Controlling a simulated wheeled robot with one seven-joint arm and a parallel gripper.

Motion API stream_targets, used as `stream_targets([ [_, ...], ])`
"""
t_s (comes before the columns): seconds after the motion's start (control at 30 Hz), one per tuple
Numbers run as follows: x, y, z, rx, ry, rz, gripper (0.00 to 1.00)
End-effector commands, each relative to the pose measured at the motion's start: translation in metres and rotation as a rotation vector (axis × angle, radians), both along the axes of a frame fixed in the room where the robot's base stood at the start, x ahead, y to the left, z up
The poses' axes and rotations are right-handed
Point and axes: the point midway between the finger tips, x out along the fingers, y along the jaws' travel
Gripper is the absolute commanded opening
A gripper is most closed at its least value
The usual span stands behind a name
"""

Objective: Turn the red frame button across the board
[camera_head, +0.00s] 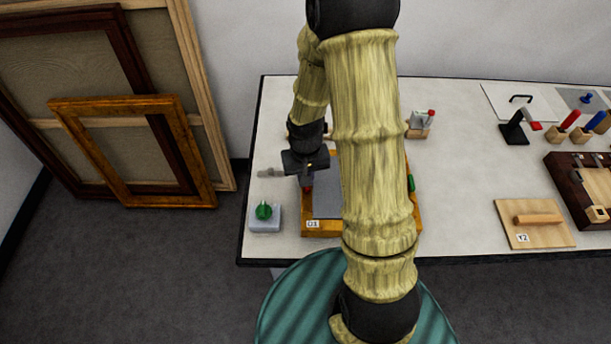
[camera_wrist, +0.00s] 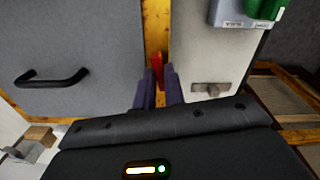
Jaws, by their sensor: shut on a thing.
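The red frame button (camera_wrist: 157,66) sits on the orange wooden frame edge (camera_wrist: 156,25) beside the grey board (camera_wrist: 85,35). In the wrist view my gripper (camera_wrist: 161,84) has its two dark fingers closed on the button, which points up between their tips. In the head view my gripper (camera_head: 307,178) is over the left side of the frame (camera_head: 340,229), and a bit of the red button (camera_head: 308,189) shows below it. The board (camera_head: 326,196) lies inside the frame, partly hidden by my arm. A black handle (camera_wrist: 51,79) is on the board.
A green knob on a pale block (camera_head: 264,222) stands left of the frame. A green piece (camera_head: 411,184) is on the frame's right side. A grey metal piece (camera_head: 270,173) lies left of my gripper. Tools and wooden boards fill the table's right.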

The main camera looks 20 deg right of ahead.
Motion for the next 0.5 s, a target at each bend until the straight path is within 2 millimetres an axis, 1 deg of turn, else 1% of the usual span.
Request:
stream_targets([
  [0.5, 0.0006, -0.0001, 0.0021, 0.0, -0.002, 0.475, 0.0],
])
